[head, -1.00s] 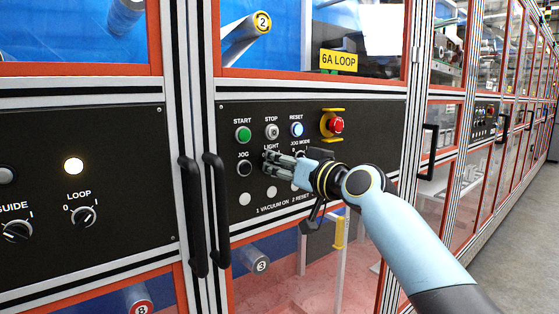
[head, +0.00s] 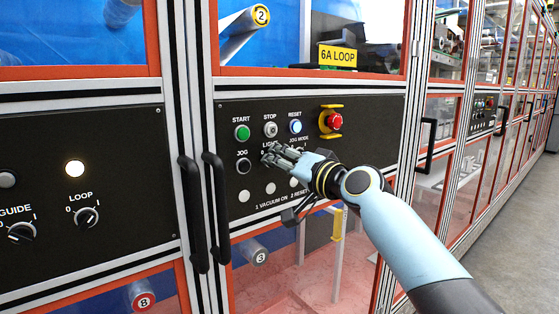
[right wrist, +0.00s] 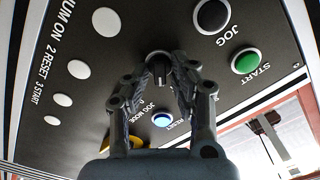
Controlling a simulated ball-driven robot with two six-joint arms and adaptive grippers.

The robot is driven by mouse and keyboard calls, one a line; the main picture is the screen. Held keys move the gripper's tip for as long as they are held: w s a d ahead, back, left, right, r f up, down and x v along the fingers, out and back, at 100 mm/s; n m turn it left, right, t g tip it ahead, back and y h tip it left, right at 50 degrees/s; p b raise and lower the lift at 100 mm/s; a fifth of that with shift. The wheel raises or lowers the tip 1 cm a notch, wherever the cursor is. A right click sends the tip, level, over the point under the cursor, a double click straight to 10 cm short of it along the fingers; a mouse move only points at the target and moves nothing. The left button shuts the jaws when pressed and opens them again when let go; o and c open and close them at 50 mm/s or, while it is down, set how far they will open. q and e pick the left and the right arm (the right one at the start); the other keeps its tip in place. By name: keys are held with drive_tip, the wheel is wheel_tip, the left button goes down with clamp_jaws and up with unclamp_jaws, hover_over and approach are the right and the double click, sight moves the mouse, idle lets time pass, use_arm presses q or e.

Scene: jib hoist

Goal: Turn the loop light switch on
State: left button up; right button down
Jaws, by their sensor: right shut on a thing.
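The light switch is a small black rotary knob (right wrist: 158,70) on the dark control panel under the 6A LOOP sign. In the right wrist view it sits between the two fingers of my right gripper (right wrist: 159,78), which is shut on it. In the head view the fingers of my right gripper (head: 272,153) reach the panel at the LIGHT label and hide the knob and part of the label. I cannot tell which mark the knob points to. My left gripper is not in view.
Close by are the green START button (head: 242,132), the black JOG button (head: 243,165), the lit RESET button (head: 295,126) and the red emergency stop (head: 333,121) in its yellow guard. A black door handle (head: 215,207) stands to the left. Clear floor (head: 510,220) lies at the right.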

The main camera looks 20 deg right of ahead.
idle(0.3)
drive_tip(key=c, duration=1.2)
unclamp_jaws()
drive_tip(key=shift+o, duration=0.2)
drive_tip(key=shift+s+d, duration=0.1)
drive_tip(key=v, duration=1.1)
drive_tip(key=shift+s, duration=0.4)
drive_tip(key=shift+d, duration=0.1)
